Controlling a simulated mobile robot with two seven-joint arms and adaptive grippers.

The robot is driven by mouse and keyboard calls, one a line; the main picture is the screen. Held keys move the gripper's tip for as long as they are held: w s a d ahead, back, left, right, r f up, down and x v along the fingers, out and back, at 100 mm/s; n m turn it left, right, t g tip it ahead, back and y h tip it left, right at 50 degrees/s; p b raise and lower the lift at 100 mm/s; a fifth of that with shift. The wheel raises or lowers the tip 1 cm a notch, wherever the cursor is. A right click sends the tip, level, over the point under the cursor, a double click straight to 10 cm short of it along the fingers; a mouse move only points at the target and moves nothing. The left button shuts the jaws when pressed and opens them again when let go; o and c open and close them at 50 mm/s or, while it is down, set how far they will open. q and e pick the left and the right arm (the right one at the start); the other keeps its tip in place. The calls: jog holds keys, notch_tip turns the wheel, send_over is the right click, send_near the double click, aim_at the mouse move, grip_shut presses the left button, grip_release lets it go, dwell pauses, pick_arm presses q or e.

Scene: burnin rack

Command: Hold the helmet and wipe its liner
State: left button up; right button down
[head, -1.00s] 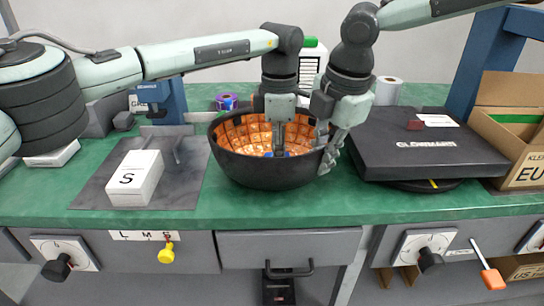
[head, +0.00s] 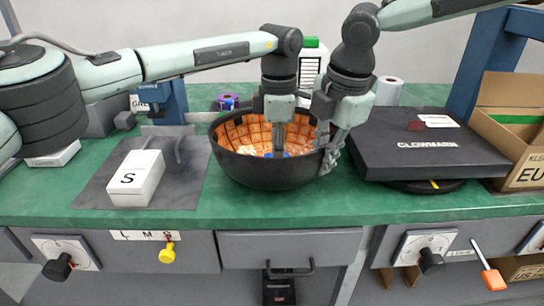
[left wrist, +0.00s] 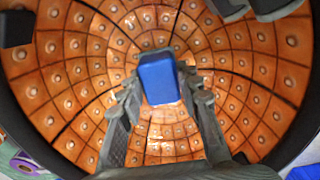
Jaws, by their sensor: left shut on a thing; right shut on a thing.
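The helmet (head: 265,174) is a dark bowl lying open side up on the green bench. Its orange, studded, padded liner (head: 240,134) faces up and also fills the left wrist view (left wrist: 70,75). My left gripper (head: 278,150) reaches down into the helmet, shut on a blue block (left wrist: 160,78), perhaps a sponge. The block is between the fingertips against or close over the liner; contact is not clear. In the head view the block is mostly hidden by fingers and rim. My right gripper (head: 332,152) is shut on the helmet's right rim.
A white S box (head: 136,178) sits on a grey mat (head: 184,190) at left.

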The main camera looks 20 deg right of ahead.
pick_arm(q)
jog(key=shift+w+a+f, duration=0.1)
jog(key=shift+w+a, duration=0.1)
jog(key=shift+a, duration=0.65)
jog(key=shift+s+d, duration=0.15)
jog(key=shift+d, duration=0.4)
pick_arm(e)
jog(key=shift+d, duration=0.1)
pick_arm(q)
jog(key=shift+r, duration=0.2)
notch_tip(320, 180, up, 14)
dwell(0.5)
pick_arm(e)
jog(key=c, duration=1.5)
grip_release()
jog(key=shift+c, duration=0.2)
